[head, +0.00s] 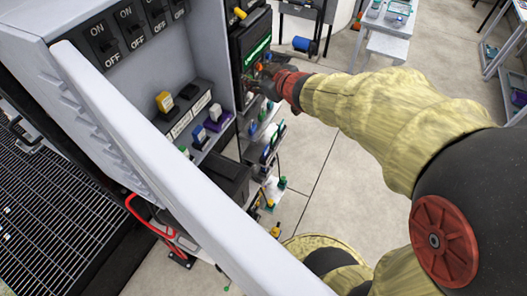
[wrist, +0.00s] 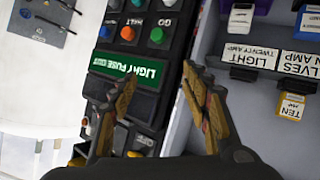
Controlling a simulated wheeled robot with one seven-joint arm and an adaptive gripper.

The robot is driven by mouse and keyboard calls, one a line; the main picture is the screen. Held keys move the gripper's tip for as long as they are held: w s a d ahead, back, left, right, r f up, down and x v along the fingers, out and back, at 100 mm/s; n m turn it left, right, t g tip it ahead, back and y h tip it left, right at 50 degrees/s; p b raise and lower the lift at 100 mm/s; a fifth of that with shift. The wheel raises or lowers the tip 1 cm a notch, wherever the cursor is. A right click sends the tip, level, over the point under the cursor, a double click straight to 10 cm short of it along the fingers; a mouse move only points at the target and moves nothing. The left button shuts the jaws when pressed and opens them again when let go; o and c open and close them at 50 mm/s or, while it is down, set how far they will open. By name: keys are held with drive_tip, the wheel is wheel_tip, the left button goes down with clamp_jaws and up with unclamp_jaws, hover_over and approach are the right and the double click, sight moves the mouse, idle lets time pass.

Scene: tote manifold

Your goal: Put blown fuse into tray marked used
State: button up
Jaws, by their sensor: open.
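My gripper (wrist: 166,92) is open in the wrist view, with one finger over a black control panel (wrist: 165,75) and the other beside the grey cabinet's wall. Nothing shows held between the fingers. In the head view my gripper (head: 262,84) is at the panel, below its green sign. An orange-and-white block marked TEN (wrist: 292,106) shows in the wrist view. I cannot tell which fuse is blown. No tray marked used is readable.
The cabinet's wide grey door edge (head: 150,140) crosses the head view. Small items stand on lower ledges (head: 272,145). Open floor (head: 315,200) lies to the right.

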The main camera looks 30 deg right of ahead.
drive_tip(key=s+r+m+g+h, duration=0.1)
drive_tip(key=s+r+m+h, duration=0.15)
drive_tip(key=s+r, duration=0.2)
drive_tip(key=s+a+f+g+y, duration=0.1)
drive_tip(key=s+a+g, duration=0.1)
drive_tip(key=s+a, duration=0.2)
drive_tip(key=s+a+f+m+g, duration=0.1)
drive_tip(key=s+a, duration=0.3)
drive_tip(key=s, duration=0.7)
drive_tip(key=s+a+f+g+y, duration=0.1)
drive_tip(key=s+a+f+g, duration=0.2)
drive_tip(key=s, duration=0.4)
drive_tip(key=shift+s+a+y, duration=0.25)
drive_tip(key=shift+a+y, duration=0.1)
drive_tip(key=shift+a, duration=0.35)
